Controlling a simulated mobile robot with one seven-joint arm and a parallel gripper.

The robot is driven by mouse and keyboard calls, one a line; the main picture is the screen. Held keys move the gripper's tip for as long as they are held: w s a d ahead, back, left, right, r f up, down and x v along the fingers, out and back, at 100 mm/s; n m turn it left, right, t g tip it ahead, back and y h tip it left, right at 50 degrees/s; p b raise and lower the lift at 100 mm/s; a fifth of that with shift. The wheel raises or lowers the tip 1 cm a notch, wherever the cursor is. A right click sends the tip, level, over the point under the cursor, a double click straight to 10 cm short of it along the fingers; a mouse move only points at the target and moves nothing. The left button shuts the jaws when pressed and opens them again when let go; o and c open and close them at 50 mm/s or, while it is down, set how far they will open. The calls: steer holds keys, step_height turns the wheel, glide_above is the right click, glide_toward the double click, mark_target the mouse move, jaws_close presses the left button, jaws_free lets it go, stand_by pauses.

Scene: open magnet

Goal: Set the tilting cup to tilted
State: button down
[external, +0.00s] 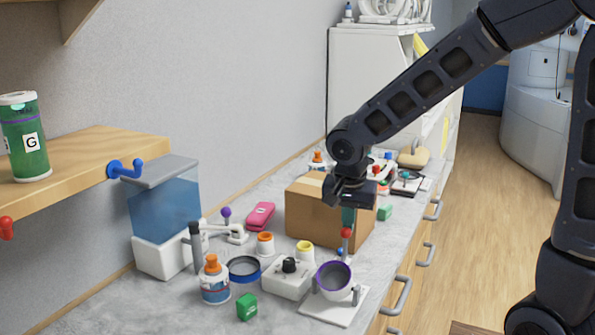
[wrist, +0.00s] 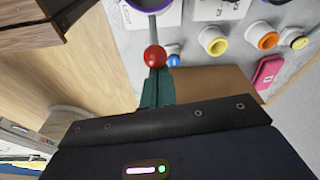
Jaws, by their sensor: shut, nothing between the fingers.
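A red ball (external: 346,233) on a grey rod stands at the cup's back side. In the wrist view the purple rim (wrist: 150,4) is cut off at the top, and the rod runs from it to the red ball (wrist: 154,57). My gripper (external: 347,221) points down with its green fingers shut and empty. The fingertips (wrist: 156,73) are right at the ball; contact is unclear.
A cardboard box (external: 308,215) stands just behind my gripper. Drawer handles (external: 401,295) stick out along the counter front.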

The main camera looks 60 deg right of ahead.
mark_target(343, 229)
steer(key=shift+a+r+h, duration=0.2)
steer(key=shift+a+h, duration=0.1)
steer(key=shift+a, duration=0.1)
steer(key=shift+a+r, duration=0.2)
steer(key=shift+a, duration=0.4)
steer(key=shift+a+r, duration=0.15)
steer(key=shift+a, duration=0.4)
steer(key=shift+a+r, duration=0.1)
steer(key=shift+a, duration=1.6)
steer(key=d, duration=0.1)
steer(key=d+r, duration=0.1)
steer(key=d, duration=0.1)
steer(key=w+d+r, duration=0.1)
steer(key=shift+d, duration=0.15)
steer(key=a+r, duration=0.5)
steer(key=r, duration=0.2)
steer(key=shift+s+r, duration=0.2)
steer(key=shift+s, duration=0.25)
steer(key=shift+d, duration=0.1)
